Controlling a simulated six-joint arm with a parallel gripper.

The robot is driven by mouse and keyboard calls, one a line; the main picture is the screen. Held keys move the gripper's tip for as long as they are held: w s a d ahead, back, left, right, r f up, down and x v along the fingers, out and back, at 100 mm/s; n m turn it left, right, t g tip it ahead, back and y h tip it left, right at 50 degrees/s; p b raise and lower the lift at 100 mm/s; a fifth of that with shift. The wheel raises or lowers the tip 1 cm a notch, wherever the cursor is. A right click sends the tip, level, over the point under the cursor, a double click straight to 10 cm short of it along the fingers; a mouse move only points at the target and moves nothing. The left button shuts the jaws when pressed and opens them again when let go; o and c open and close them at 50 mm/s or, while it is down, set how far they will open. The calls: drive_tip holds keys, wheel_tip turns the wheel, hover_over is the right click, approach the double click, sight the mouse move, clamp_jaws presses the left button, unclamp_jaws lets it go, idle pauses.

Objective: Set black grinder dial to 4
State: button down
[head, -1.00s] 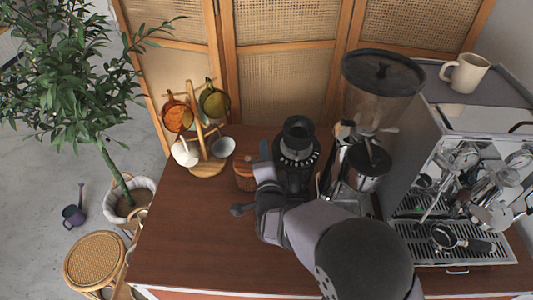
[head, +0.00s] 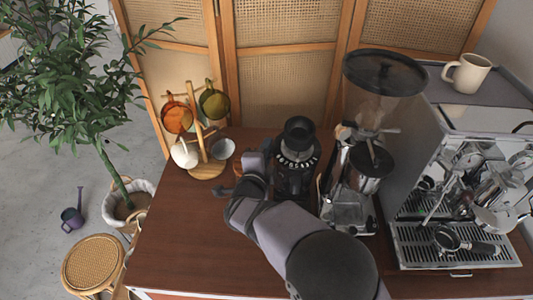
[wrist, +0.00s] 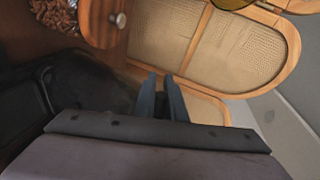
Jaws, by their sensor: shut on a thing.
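The black grinder (head: 296,180) stands on the wooden counter in the head view. Its dial (head: 298,160) is a dark ring with white marks below the black top cup; the numbers are too small to read. My gripper (head: 262,158) is at the dial's left side, partly hidden by my own wrist. In the wrist view its two blue-grey fingers (wrist: 162,95) are close together, with a narrow gap. It is shut on the dial, though the gripped part barely shows. A dark blurred body, probably the grinder, fills the left of the wrist view.
A mug stand (head: 207,168) with cups is left of the grinder. A larger hopper grinder (head: 370,165) and the espresso machine (head: 455,190) stand to the right. A wooden piece with a knob (wrist: 104,22) shows in the wrist view. The front-left counter (head: 180,240) is clear.

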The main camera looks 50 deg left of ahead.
drive_tip(key=shift+w+a+r+m+t+h, duration=0.2)
drive_tip(key=shift+w+m+t+h, duration=0.15)
drive_tip(key=shift+m+h, duration=0.35)
drive_tip(key=shift+w+a+r+m+t+h, duration=0.1)
drive_tip(key=shift+w+a+m+t+h, duration=0.25)
drive_tip(key=shift+m+h, duration=0.3)
drive_tip(key=shift+d, duration=0.15)
drive_tip(key=c, duration=1.8)
unclamp_jaws()
drive_tip(key=shift+f, duration=0.1)
drive_tip(key=b+v, duration=0.3)
drive_tip(key=v, duration=0.4)
drive_tip(key=shift+d, duration=0.1)
